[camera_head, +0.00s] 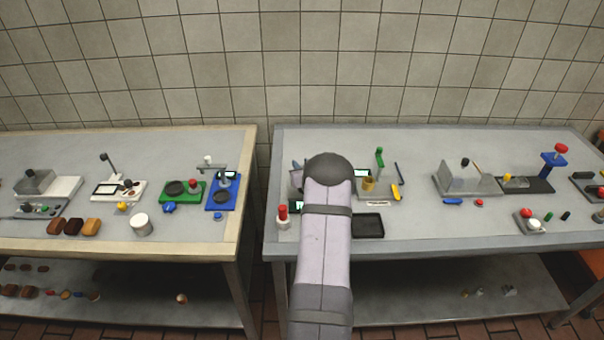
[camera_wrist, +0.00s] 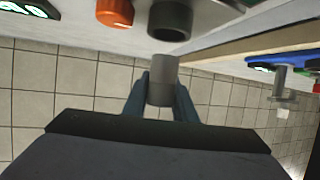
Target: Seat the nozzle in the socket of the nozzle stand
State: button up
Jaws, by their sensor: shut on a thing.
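In the wrist view my gripper (camera_wrist: 160,98) is shut on a grey cylindrical piece, which I take to be the nozzle (camera_wrist: 164,70). It sticks out beyond the fingertips. Just past its end in the picture is a dark grey round part with a dark opening, likely the socket of the nozzle stand (camera_wrist: 171,17). The nozzle appears apart from it, though the gap in depth is hard to tell. In the head view my arm hides my gripper, the nozzle and most of that area.
An orange-red knob (camera_wrist: 115,11) is close beside the socket in the wrist view. In the head view a red-topped white item (camera_head: 283,217) is left of my arm, and a black tray (camera_head: 368,226) is right of it. Bare tabletop (camera_head: 420,218) lies further right.

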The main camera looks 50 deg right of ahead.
jog(key=shift+f+p, duration=0.55)
jog(key=shift+f, duration=1.45)
jog(key=shift+f, duration=0.15)
jog(key=o, duration=1.1)
jog(key=shift+r, duration=0.2)
jog(key=shift+b+v, duration=1.4)
jog(key=shift+v, duration=4.65)
